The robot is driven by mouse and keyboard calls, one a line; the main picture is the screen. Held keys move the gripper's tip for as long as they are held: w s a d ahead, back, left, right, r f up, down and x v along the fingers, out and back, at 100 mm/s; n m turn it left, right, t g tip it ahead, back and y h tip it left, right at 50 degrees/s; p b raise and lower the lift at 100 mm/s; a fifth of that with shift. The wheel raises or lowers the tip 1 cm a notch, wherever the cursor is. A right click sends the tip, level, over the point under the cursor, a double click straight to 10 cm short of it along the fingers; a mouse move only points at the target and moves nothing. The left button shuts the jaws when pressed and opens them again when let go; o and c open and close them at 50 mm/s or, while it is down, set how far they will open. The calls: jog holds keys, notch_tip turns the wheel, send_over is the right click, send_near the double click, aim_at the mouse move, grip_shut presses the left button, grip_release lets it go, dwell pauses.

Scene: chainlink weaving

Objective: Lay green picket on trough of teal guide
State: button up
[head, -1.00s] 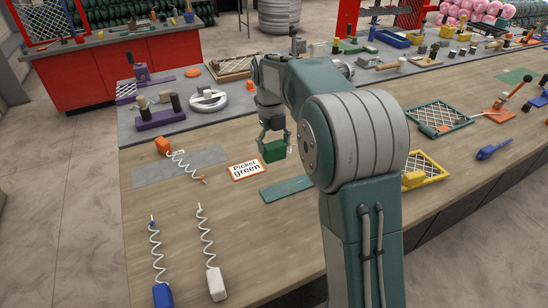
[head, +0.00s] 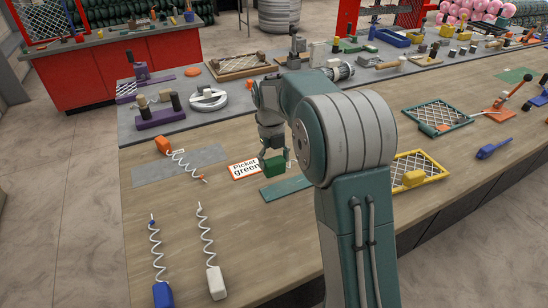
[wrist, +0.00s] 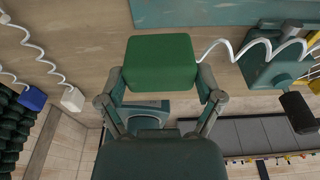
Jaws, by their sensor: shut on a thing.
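The green picket has a green block (head: 274,166) at its end, and its white coil shows in the wrist view (wrist: 232,51), running right from the block. My gripper (head: 272,152) is shut on the green block, with a finger on each side in the wrist view (wrist: 161,82). The teal guide (head: 287,189) is a flat teal strip on the bench, just in front of the held block in the head view. It also shows at the top of the wrist view (wrist: 215,11). My arm hides most of the coil and the guide's right end in the head view.
A "Picket green" card (head: 243,170) lies left of the block. An orange-ended picket (head: 163,145) lies on a grey strip (head: 205,156). Blue (head: 163,294) and white (head: 216,282) pickets lie at front left. A yellow mesh frame (head: 432,168) is at right. Bare bench lies in front of the guide.

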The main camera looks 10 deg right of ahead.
jog(key=shift+f, duration=3.35)
jog(key=shift+f, duration=0.5)
jog(key=o, duration=0.9)
jog(key=shift+o, duration=0.2)
notch_tip(320, 180, up, 12)
jog(key=w, duration=0.1)
jog(key=shift+w+a+f, duration=0.15)
jog(key=shift+w+a, duration=0.05)
jog(key=shift+w, duration=0.2)
